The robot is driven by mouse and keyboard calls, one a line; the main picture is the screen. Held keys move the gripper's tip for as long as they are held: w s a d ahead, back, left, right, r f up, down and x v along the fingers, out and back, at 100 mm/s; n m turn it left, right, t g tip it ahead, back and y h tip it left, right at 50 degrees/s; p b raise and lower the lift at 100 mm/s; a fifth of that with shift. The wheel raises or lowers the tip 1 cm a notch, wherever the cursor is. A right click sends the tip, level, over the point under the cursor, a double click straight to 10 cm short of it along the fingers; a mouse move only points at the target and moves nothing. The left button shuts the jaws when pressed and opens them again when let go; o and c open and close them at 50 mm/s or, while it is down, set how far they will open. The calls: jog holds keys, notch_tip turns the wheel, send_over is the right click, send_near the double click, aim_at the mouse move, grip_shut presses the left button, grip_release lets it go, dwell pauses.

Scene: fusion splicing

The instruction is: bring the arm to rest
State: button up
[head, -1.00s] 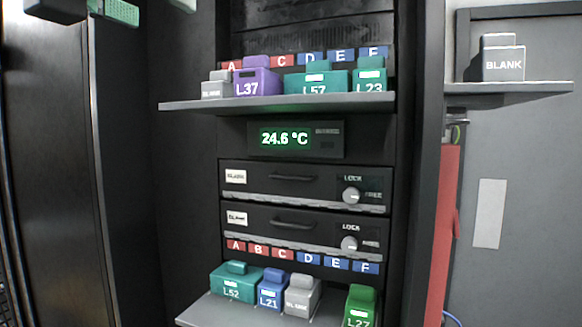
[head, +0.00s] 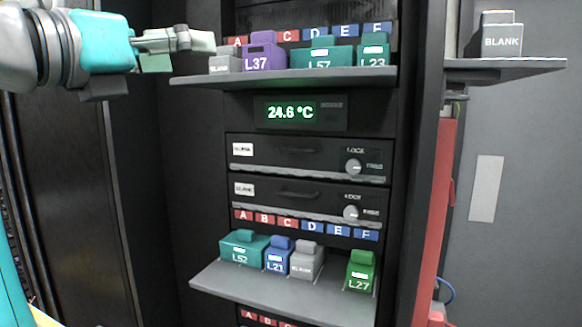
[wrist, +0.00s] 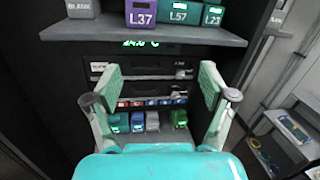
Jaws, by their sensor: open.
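My gripper (head: 183,46) is at the upper left of the head view, in front of the rack and left of the upper shelf. In the wrist view my gripper (wrist: 158,92) has its two pale green fingers spread wide, with nothing between them. It is open and empty. Beyond the fingers are the rack's drawers and lower shelf, and no block touches the fingers.
The upper shelf (head: 300,76) holds a grey blank block, L37 (head: 263,57), L57 (head: 322,55) and L23 (head: 374,53). The lower shelf (head: 290,290) holds L52, L21, a blank block and L27 (head: 361,272). A side shelf (head: 505,68) bears another blank block (head: 502,37).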

jog(key=w+d+f+h, duration=0.2)
jog(key=f, duration=0.4)
jog(key=w+d+f+h, duration=0.1)
jog(key=d+f+h, duration=0.15)
jog(key=f, duration=0.35)
jog(key=s+d+f+n+t, duration=0.2)
jog(key=d+f+n, duration=0.35)
jog(key=f, duration=0.55)
jog(key=s+d+f+n+t, duration=0.25)
jog(key=d+f+n, duration=0.3)
jog(key=f, duration=0.45)
jog(key=s+d+f+n+t, duration=0.25)
jog(key=d+f+n, duration=0.3)
jog(key=f, duration=0.55)
jog(key=s+d+f+n+y, duration=0.4)
jog(key=s+f+n+y, duration=0.35)
jog(key=f+n, duration=0.2)
jog(key=s+d+f+n+y, duration=0.4)
jog(key=s+f+n+y, duration=0.35)
jog(key=s+n, duration=0.2)
jog(key=s+d+f+n+g, duration=0.1)
jog(key=s+f+g, duration=0.3)
jog(key=s, duration=0.5)
jog(key=s+d+f+n+g, duration=0.2)
jog(key=s+f+n+g, duration=0.2)
jog(key=s, duration=0.5)
jog(key=shift+s+d+f+h, duration=0.2)
jog(key=shift+s+f+h, duration=0.05)
jog(key=shift+f+h, duration=0.15)
